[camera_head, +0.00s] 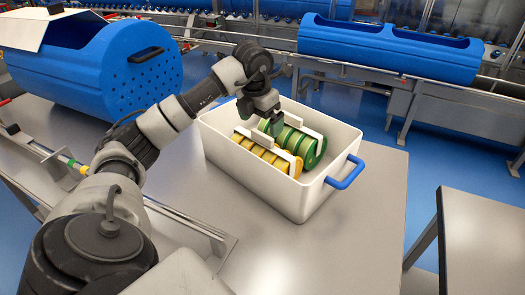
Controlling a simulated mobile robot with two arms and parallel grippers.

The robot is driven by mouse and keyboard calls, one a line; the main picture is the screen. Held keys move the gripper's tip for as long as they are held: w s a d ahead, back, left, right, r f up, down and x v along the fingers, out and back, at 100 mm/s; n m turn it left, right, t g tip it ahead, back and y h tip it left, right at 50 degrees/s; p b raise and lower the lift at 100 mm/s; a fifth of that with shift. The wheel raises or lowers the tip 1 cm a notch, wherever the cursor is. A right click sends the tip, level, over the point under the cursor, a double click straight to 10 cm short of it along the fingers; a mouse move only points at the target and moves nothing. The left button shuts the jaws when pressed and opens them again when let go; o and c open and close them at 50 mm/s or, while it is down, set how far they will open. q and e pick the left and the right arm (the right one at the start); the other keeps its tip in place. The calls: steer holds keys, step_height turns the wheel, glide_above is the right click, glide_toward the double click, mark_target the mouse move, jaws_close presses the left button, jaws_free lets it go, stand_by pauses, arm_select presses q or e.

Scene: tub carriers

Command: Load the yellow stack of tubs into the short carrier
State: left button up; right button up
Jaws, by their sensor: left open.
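The yellow stack of tubs (268,152) lies on its side in a white bin (245,179), with white strips along it. A green stack of tubs (297,143) lies beside it, on the far side. My left gripper (271,129) is open and points down into the bin, over the stacks near their far left part. It partly hides the green stack, and I cannot tell whether it touches either one. A short, wide blue carrier (95,75) with a perforated end and a raised white lid (38,28) stands on the table at the left. My right gripper is not in view.
The bin has a blue handle (345,173) at its right end. A longer blue carrier (390,50) lies on a conveyor at the back right. A metal rail runs along the grey table (350,240) at the left. The table is clear right of the bin.

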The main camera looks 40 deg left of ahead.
mark_target(262, 134)
arm_select(q)
steer(key=f, duration=0.1)
steer(key=f+p, duration=0.1)
steer(key=f, duration=0.2)
steer(key=shift+w+a+f, duration=0.15)
steer(key=shift+w+a, duration=0.05)
steer(key=shift+w, duration=0.15)
steer(key=shift+w+f+p, duration=0.1)
steer(key=shift+f+p, duration=0.2)
steer(key=shift+f, duration=0.15)
steer(key=c, duration=1.7)
steer(key=shift+r, duration=0.25)
steer(key=shift+c, duration=0.3)
steer(key=shift+w+a, duration=0.1)
